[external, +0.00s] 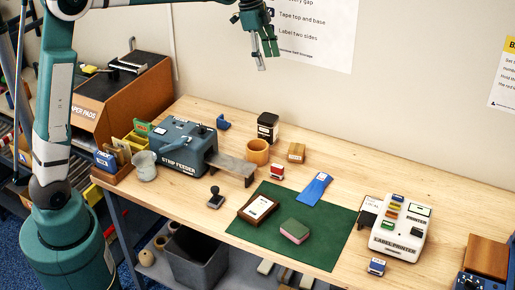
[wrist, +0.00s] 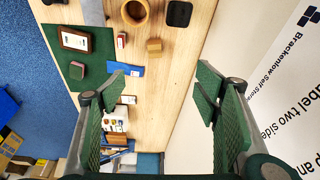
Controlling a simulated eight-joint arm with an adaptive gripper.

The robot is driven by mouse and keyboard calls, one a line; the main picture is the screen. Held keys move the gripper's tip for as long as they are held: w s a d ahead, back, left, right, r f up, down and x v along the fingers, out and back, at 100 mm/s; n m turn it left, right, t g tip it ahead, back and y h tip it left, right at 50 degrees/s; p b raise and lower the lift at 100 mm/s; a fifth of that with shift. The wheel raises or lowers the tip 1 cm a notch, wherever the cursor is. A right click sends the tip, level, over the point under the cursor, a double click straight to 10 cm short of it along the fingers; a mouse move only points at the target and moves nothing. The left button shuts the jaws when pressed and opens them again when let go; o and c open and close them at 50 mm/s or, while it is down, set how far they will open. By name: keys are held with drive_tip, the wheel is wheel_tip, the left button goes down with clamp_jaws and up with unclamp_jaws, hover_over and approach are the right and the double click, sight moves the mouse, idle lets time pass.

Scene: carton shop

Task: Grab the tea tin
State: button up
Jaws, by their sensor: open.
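The likely tea tin is a dark canister with a pale label (external: 268,127), upright at the back of the wooden table near the wall in the external view. In the wrist view its dark square top (wrist: 179,14) shows at the upper edge. My gripper (external: 267,58) is open and empty, high above the table and well above the tin. In the wrist view my gripper (wrist: 163,82) has its green fingers spread wide, with bare table and wall between them. The tin is apart from the fingers.
An orange cup (external: 257,151) and a wooden block (external: 296,152) stand close to the tin. The strip feeder (external: 183,145) is to the left, the label printer (external: 402,225) to the right. A green mat (external: 325,245) lies in front. The wall (external: 400,120) is close behind.

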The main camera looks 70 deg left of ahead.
drive_tip(key=m, duration=0.1)
hover_over(268, 117)
wheel_tip(268, 117, down, 4)
drive_tip(key=shift+h, duration=0.3)
wheel_tip(268, 117, down, 26)
drive_tip(key=shift+f, duration=0.4)
drive_tip(key=shift+f, duration=0.1)
drive_tip(key=shift+x, duration=1.2)
drive_tip(key=shift+f, duration=0.1)
drive_tip(key=shift+s+x, duration=0.2)
drive_tip(key=shift+x, duration=2.3)
drive_tip(key=shift+c, duration=0.7)
drive_tip(key=c, duration=0.9)
